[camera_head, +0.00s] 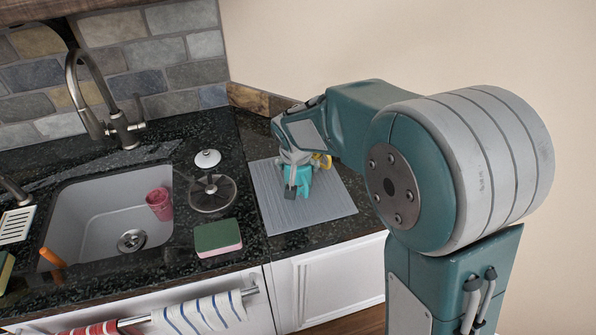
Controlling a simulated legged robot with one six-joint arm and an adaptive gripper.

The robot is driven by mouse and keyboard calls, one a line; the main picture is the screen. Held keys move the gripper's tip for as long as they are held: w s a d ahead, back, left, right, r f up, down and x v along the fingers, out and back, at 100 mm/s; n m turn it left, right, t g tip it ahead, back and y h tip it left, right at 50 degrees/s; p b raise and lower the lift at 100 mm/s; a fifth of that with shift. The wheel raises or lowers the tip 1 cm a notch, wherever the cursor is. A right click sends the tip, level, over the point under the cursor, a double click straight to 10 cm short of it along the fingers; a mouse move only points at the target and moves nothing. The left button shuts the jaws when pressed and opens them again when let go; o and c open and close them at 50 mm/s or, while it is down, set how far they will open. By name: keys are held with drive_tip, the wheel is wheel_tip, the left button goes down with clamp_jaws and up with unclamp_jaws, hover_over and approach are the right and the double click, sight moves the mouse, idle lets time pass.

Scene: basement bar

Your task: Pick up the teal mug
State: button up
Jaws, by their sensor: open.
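The teal mug (304,184) stands on a grey ribbed mat (331,206) on the dark counter, right of the sink. My gripper (291,190) points down over the mug, with a finger in front of its near side. The gripper is open. It covers much of the mug, so I cannot tell whether the fingers touch it. A small yellow part shows just right of the gripper, beside the mug; I cannot tell what it is.
A sink (85,221) with a pink cup (159,203) in it lies to the left. A green and pink sponge (217,237), a round metal strainer (212,192) and a white-topped stopper (207,159) sit between sink and mat. A wall rises behind and right.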

drive_tip(key=c, duration=0.8)
drive_tip(key=shift+r, duration=0.1)
